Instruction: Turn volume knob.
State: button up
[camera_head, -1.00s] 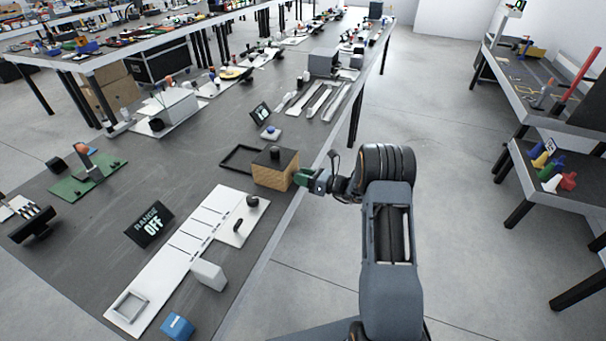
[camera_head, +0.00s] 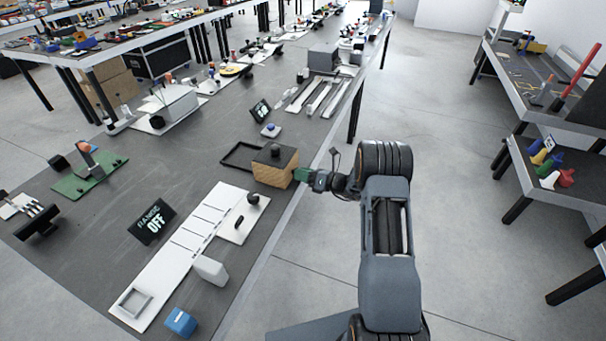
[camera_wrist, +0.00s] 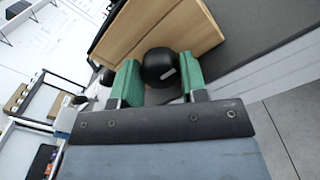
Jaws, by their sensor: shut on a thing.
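A wooden speaker-like box (camera_head: 262,173) with a dark top and a small black knob (camera_head: 276,150) on it stands at the right edge of the table. My gripper (camera_head: 299,174), with green fingers, reaches the box's right side. In the wrist view, a round black volume knob (camera_wrist: 158,66) with a small pale mark sits on the box's wooden face (camera_wrist: 128,35). My gripper (camera_wrist: 160,80) is shut on this knob, one green finger on each side. The head view does not show the held knob.
A black open frame (camera_head: 238,157) lies just left of the box. A white panel (camera_head: 190,245) and a dark "RANGE OFF" display (camera_head: 152,222) are nearer. A small dark screen (camera_head: 261,110) stands behind.

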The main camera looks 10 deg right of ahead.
jog(key=o, duration=0.9)
